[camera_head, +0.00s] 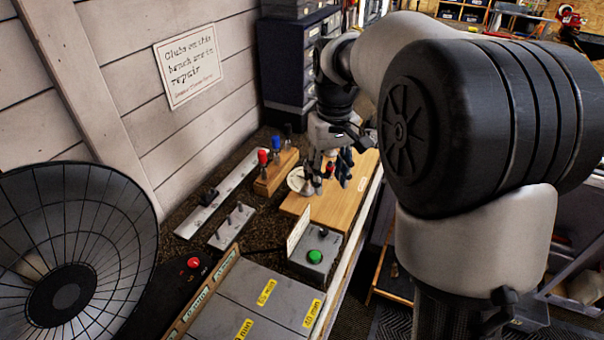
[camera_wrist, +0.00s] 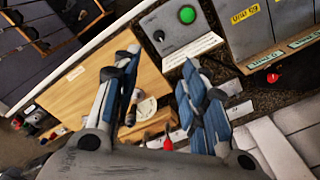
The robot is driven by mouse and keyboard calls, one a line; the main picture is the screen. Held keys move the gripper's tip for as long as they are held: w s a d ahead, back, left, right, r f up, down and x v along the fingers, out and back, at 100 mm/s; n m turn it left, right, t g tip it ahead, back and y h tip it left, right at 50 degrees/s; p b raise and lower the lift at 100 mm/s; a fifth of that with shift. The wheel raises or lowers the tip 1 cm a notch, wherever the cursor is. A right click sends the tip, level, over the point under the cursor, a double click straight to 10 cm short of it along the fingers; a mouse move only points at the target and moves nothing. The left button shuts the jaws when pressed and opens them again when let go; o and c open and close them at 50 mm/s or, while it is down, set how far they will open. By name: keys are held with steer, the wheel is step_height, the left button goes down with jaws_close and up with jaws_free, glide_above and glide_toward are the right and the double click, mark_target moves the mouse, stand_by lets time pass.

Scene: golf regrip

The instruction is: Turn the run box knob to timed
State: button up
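The run box (camera_head: 312,264) is a small grey box with a green button (camera_head: 315,256) on the bench's right front part. Its small dark knob (camera_head: 323,232) is behind the button. In the wrist view the run box (camera_wrist: 172,46) is at the top, with the green button (camera_wrist: 187,14) and the knob (camera_wrist: 159,35) showing. The knob's setting is too small to read. My gripper (camera_head: 335,172) is above the wooden board, behind the run box and apart from it. In the wrist view my gripper (camera_wrist: 162,58) has its fingers spread, with nothing held between them.
A white card (camera_head: 299,228) stands beside the run box. The wooden board (camera_head: 335,208) lies behind it. Grey bins (camera_head: 262,296) with yellow labels are in front. A wooden block with coloured handles (camera_head: 272,178), a grey holder (camera_head: 232,226) and a red button (camera_head: 194,263) are to the left.

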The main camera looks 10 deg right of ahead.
mark_target(325, 231)
steer(key=f+b, duration=0.2)
steer(key=f, duration=0.7)
steer(key=f+b, duration=0.3)
steer(key=f, duration=0.5)
steer(key=shift+w+d+f+b, duration=0.1)
steer(key=shift+w+f+b, duration=0.1)
steer(key=shift+f+b, duration=0.15)
steer(key=shift+c, duration=0.5)
jaws_close()
